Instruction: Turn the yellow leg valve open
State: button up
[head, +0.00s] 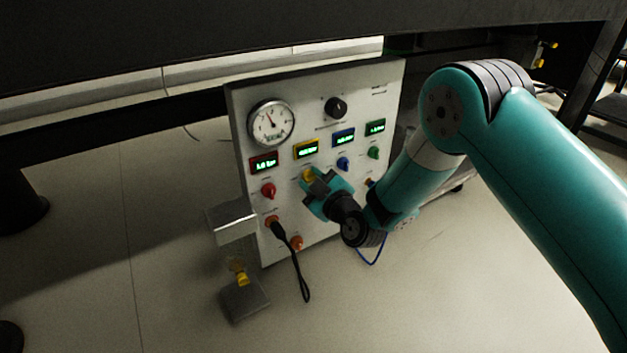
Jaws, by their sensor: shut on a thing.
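A yellow knob (308,174) sits on the white panel (365,95), below a yellow-framed display (306,148). My gripper (313,180) reaches it from the lower right and is shut on it. The fingers and wrist hide part of the knob, so I cannot tell which way it points. Another yellow handle (242,279) shows low on the left, by a metal block near the floor.
Red (268,190), blue (343,163) and green (373,152) knobs sit close by on the panel. A black cable (295,265) hangs from an orange socket below. A dark beam (190,60) crosses above. A metal bracket (231,220) stands at left.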

jog(key=m, duration=0.4)
jog(key=m+p, duration=0.1)
jog(key=m, duration=0.3)
jog(key=shift+r+m+p, duration=0.1)
jog(key=shift+m+p, duration=0.25)
jog(key=shift+m, duration=0.05)
jog(key=m+p, duration=0.2)
jog(key=m, duration=0.2)
jog(key=shift+r, duration=0.1)
jog(key=shift+w+m+p, duration=0.1)
jog(key=shift+m+p, duration=0.95)
jog(key=shift+m, duration=1.45)
jog(key=o, duration=0.9)
jog(key=shift+w+d, duration=0.1)
jog(key=shift+o, duration=0.2)
jog(key=shift+s+f, duration=0.2)
